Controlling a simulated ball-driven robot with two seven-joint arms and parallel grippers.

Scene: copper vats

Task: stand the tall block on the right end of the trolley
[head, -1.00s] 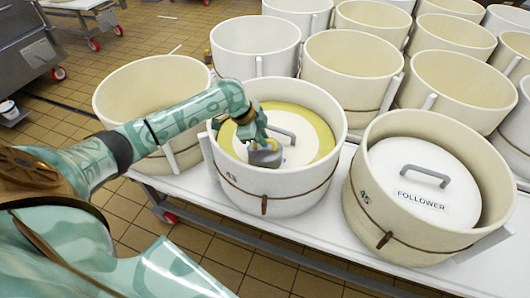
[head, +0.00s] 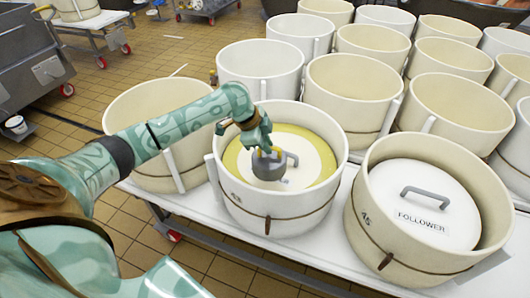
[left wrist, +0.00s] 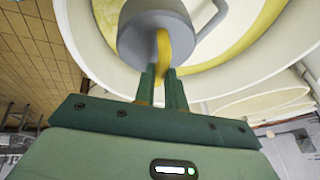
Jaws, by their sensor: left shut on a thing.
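My left gripper (head: 262,146) is shut on the yellow handle (left wrist: 163,50) of a grey rounded weight (head: 268,169). The weight hangs below the fingers, in front of the grey handle of the white lid (head: 308,152) in the vat marked 43 (head: 285,217). I cannot tell whether it touches the lid. In the left wrist view the weight (left wrist: 140,30) is beyond the two green fingers. The white-topped trolley (head: 325,247) carries the front vats. I see no clear tall block. My right gripper is not in view.
The vat marked 45 (head: 375,228), with a lid marked FOLLOWER (head: 425,196), stands on the right. An empty cream vat (head: 150,172) is on the left. Several open vats crowd behind. Tiled floor (head: 110,105) is free to the left.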

